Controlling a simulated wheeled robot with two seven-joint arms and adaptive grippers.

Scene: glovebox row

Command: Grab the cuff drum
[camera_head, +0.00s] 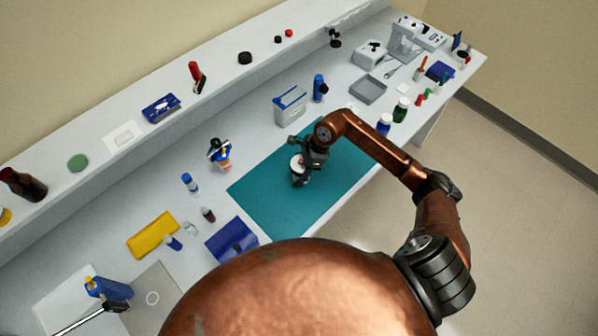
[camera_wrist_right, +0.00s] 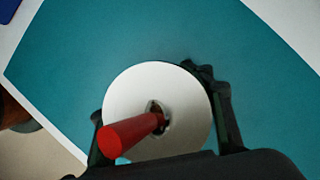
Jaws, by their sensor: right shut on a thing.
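The cuff drum (camera_wrist_right: 185,100) is a white round disc with a red peg (camera_wrist_right: 128,135) standing from its centre, seen from above in the right wrist view. In the head view the white drum (camera_head: 296,163) shows small on the teal mat, partly hidden by my gripper. My right gripper (camera_head: 299,176) is at the drum over the mat. Its dark fingers lie on both sides of the disc in the right wrist view (camera_wrist_right: 163,120), shut on it. Whether the drum touches the mat is unclear. My left gripper is not in view.
The teal mat (camera_head: 262,198) is mostly bare around the drum. A grey-blue box (camera_head: 290,106) and a blue bottle (camera_head: 319,88) stand behind it. A blue tray (camera_head: 231,240) lies at its front left. Bottles (camera_head: 384,123) stand to the right. A raised shelf runs along the back.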

